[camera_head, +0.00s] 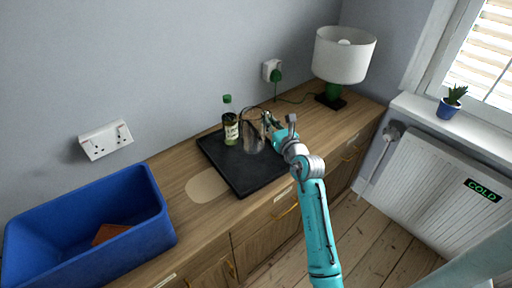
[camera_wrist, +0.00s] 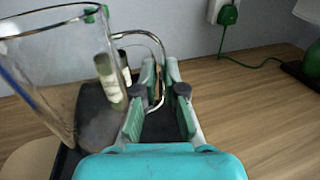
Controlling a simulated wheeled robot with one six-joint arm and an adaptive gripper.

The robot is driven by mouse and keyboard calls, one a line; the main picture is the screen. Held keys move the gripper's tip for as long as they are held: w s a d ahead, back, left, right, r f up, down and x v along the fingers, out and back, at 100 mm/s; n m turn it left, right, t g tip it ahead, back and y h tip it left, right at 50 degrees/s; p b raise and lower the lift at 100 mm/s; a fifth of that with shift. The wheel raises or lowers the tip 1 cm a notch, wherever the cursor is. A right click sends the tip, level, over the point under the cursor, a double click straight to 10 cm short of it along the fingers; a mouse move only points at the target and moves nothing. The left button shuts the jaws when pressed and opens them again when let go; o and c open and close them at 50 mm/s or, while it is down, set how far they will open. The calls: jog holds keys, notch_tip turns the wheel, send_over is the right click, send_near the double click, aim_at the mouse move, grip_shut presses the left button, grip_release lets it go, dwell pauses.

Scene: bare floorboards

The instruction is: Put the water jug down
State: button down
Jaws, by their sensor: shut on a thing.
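The clear glass water jug (camera_head: 253,138) is over the black tray (camera_head: 247,180) on the wooden sideboard. In the wrist view the jug (camera_wrist: 45,75) fills the left side, with its curved handle running to my fingers. My gripper (camera_head: 271,123) is to the right of the jug, shut on its handle; in the wrist view the fingers (camera_wrist: 160,78) sit either side of the handle. The jug looks about upright in the head view. I cannot tell whether its base touches the tray.
A green-capped bottle (camera_head: 231,125) stands on the tray just left of the jug. A pale oval patch (camera_head: 206,186) on the worktop is bare. A blue bin (camera_head: 150,215) stands at left, a lamp (camera_head: 343,60) at the right back, its cable trailing to a socket.

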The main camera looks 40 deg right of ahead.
notch_tip(320, 180, down, 9)
jog(key=shift+f, duration=0.15)
dwell(0.4)
jog(key=shift+f, duration=0.1)
jog(key=c, duration=1.2)
grip_release()
jog(key=shift+f, duration=0.1)
jog(key=shift+c, duration=0.2)
